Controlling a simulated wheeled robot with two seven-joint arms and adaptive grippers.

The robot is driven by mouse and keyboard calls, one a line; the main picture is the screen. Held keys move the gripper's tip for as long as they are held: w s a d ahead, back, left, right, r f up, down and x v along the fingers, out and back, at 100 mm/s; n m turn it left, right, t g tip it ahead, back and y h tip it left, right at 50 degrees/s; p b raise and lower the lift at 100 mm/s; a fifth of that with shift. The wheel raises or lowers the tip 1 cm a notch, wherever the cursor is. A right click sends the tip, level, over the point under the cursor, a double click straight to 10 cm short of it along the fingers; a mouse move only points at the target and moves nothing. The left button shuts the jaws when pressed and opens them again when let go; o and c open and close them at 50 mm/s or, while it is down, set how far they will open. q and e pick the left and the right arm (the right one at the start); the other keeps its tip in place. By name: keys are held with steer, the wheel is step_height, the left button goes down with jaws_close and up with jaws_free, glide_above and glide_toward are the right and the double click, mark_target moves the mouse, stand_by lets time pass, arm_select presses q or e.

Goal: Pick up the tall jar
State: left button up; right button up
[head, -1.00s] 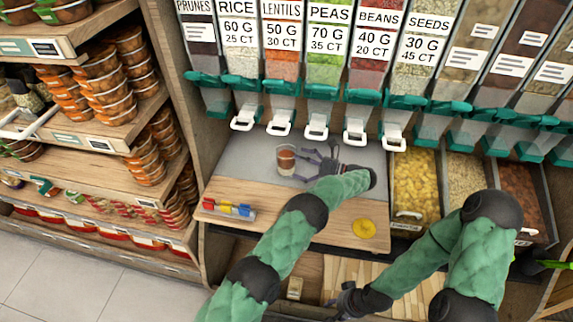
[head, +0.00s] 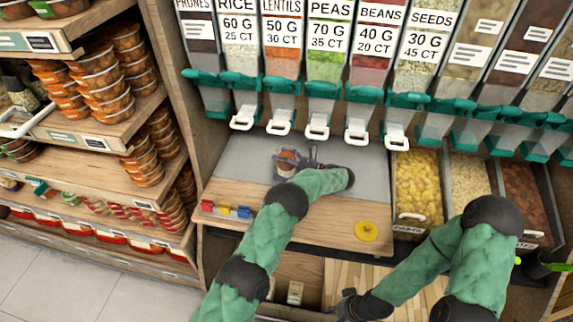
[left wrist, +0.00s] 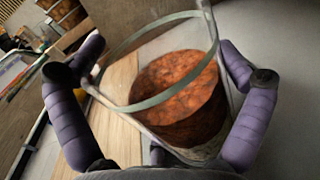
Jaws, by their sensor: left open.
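The tall jar (head: 287,162) is clear glass with reddish-brown contents. It stands on the grey mat at the back of the wooden counter. My left gripper (head: 296,160) is open at the jar, with its fingers around it.
Dispensers with white handles (head: 317,132) hang just behind the jar. Red, yellow and blue pieces (head: 226,209) lie at the counter's left front, and a yellow disc (head: 366,231) at its right front. Food bins (head: 418,190) are to the right. Shelves of orange tubs (head: 105,80) stand at left.

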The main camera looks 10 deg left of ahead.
arm_select(q)
steer(key=shift+r, duration=0.1)
steer(key=c, duration=1.3)
steer(key=shift+o, duration=0.2)
